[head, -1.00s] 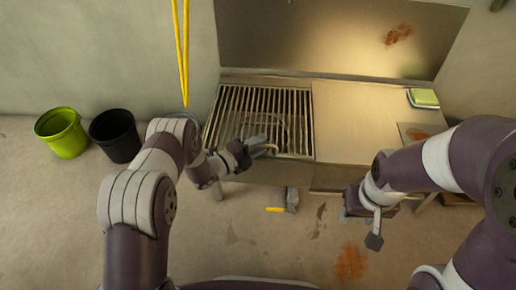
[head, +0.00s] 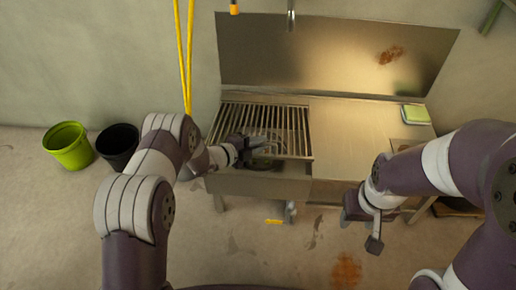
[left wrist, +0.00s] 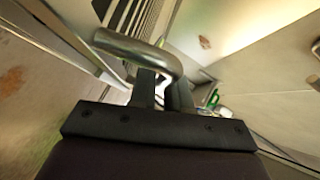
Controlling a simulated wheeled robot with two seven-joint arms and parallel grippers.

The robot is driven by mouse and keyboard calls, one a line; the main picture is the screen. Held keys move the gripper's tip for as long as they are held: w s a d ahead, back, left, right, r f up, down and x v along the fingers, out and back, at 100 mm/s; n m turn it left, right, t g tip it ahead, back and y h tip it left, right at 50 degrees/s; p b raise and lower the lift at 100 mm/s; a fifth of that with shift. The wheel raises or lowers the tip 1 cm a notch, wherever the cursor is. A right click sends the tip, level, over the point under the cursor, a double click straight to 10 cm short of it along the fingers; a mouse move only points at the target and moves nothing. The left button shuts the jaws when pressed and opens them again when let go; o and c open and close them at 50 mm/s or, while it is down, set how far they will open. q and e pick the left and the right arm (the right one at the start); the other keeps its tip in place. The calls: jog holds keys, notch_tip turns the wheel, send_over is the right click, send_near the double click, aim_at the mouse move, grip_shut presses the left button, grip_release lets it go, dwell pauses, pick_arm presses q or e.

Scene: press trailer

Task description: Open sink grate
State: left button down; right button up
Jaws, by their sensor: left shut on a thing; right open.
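The sink grate (head: 290,122) is a panel of parallel metal bars on the left part of the metal sink unit. Its front edge is raised and tilted up, with the dark basin (head: 270,164) showing beneath it. My left gripper (head: 256,142) is at the front edge of the grate. In the left wrist view, its fingers (left wrist: 165,92) are shut on the grate's bent metal handle (left wrist: 140,48), with bars behind. My right gripper (head: 366,228) is open and empty, low in front of the right part of the unit, apart from the grate.
The flat metal counter (head: 350,135) right of the grate is clear, with a green and white sponge (head: 415,114) at its far right. A green bucket (head: 68,147) and a black bucket (head: 118,148) stand on the floor at left. Yellow cords (head: 184,55) hang near the grate.

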pick_arm(q)
jog(key=shift+n+g, duration=0.3)
jog(key=shift+g, duration=0.1)
jog(key=r, duration=0.1)
jog(key=w+r+p, duration=0.1)
jog(key=r, duration=0.1)
jog(key=w+r+p, duration=0.1)
jog(key=r, duration=0.1)
jog(key=shift+r, duration=0.15)
jog(key=w+r+p, duration=0.2)
jog(key=w+r, duration=0.3)
jog(key=r, duration=0.1)
jog(key=shift+p, duration=0.3)
pick_arm(e)
notch_tip(320, 180, up, 6)
jog(key=shift+r, duration=0.2)
